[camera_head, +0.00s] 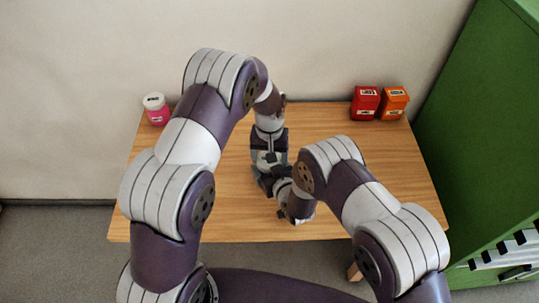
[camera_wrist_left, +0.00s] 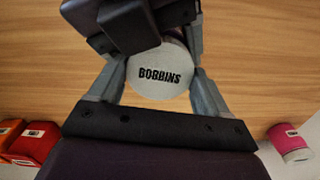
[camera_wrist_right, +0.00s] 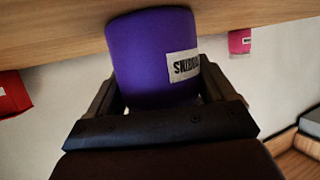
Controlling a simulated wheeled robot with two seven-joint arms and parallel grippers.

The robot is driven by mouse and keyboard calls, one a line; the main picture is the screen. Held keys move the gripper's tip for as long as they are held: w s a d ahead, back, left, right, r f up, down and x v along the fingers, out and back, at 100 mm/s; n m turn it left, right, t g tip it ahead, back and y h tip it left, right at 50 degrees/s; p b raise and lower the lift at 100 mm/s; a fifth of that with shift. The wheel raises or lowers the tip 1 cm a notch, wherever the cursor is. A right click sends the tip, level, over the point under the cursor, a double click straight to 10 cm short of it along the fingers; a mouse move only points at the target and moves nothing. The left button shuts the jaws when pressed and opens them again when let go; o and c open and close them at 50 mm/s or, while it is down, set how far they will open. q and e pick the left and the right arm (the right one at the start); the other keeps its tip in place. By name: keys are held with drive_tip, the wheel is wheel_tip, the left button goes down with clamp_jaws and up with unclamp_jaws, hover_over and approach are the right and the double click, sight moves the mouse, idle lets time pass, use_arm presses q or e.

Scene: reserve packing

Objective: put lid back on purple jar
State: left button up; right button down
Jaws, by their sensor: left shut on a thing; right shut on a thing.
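The purple jar (camera_wrist_right: 150,60) is between the fingers of my right gripper (camera_wrist_right: 155,88) in the right wrist view, with a white label on its side. The right gripper is shut on it. The round pale lid (camera_wrist_left: 165,78), marked BOBBINS, is between the fingers of my left gripper (camera_wrist_left: 160,85) in the left wrist view, and that gripper is shut on it. Dark gripper parts cover the lid's upper left edge there. In the head view the two hands are close together over the middle of the table. The jar's mouth is hidden, so I cannot tell whether lid and jar touch.
A pink jar with a white lid (camera_head: 157,110) stands at the wooden table's (camera_head: 150,205) back left. A red container (camera_head: 365,103) and an orange container (camera_head: 393,104) stand at the back right. A green cabinet (camera_head: 480,130) rises right of the table.

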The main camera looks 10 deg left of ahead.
use_arm(q)
drive_tip(key=o, duration=1.1)
wheel_tip(320, 180, up, 4)
drive_tip(key=shift+w+f, duration=0.1)
drive_tip(key=shift+r, duration=0.4)
drive_tip(key=shift+c, duration=0.2)
drive_tip(key=shift+r+n, duration=0.25)
drive_tip(key=shift+n, duration=0.15)
wheel_tip(320, 180, up, 3)
drive_tip(key=n, duration=0.5)
drive_tip(key=shift+n, duration=0.3)
